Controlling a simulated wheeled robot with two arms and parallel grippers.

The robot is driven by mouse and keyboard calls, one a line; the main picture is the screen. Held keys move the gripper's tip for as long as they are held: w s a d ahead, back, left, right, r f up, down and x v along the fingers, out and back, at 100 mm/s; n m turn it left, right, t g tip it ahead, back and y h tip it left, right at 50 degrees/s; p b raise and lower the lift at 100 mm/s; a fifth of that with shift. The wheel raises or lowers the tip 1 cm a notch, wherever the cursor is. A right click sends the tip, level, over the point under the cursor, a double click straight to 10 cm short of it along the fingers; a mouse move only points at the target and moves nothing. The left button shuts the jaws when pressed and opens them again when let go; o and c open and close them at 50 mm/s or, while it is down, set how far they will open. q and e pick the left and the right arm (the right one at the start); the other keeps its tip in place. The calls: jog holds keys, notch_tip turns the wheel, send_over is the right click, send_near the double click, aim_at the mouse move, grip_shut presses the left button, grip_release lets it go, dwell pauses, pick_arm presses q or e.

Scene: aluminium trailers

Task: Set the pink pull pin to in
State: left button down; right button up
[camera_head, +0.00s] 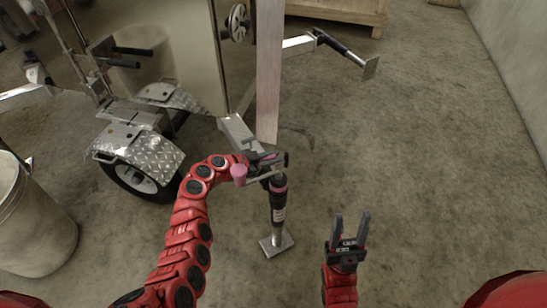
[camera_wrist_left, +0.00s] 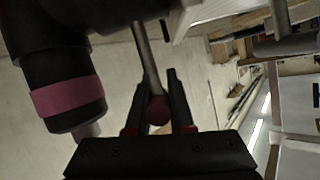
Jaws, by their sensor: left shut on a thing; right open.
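The trailer jack (camera_head: 278,205) stands upright on its foot plate, with a pink band around its black tube; the banded tube also shows in the left wrist view (camera_wrist_left: 68,97). My left gripper (camera_head: 272,160) is at the jack's top, partly hidden by its own arm. In the left wrist view its fingers (camera_wrist_left: 158,105) are shut around a thin rod ending in a dark pinkish ball, which looks like the pink pull pin (camera_wrist_left: 157,111). Whether the pin sits in or out cannot be told. My right gripper (camera_head: 350,222) is open and empty, right of the jack.
A pink crank knob (camera_head: 239,174) sticks out left of the jack top, close to my left arm. The trailer's wheel and fender (camera_head: 140,150) are at the left, a bin (camera_head: 35,225) at the lower left. The concrete floor at the right is clear.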

pick_arm(q)
jog(key=shift+f, duration=0.1)
notch_tip(320, 180, down, 4)
jog(key=b, duration=0.5)
jog(key=shift+b, duration=0.35)
jog(key=shift+s, duration=0.1)
jog(key=c, duration=0.8)
grip_release()
jog(key=shift+a+r, duration=0.25)
jog(key=shift+r, duration=0.05)
jog(key=p+v, duration=0.2)
jog(key=v, duration=1.4)
jog(key=shift+s+a+r, duration=0.15)
jog(key=shift+s+a, duration=0.15)
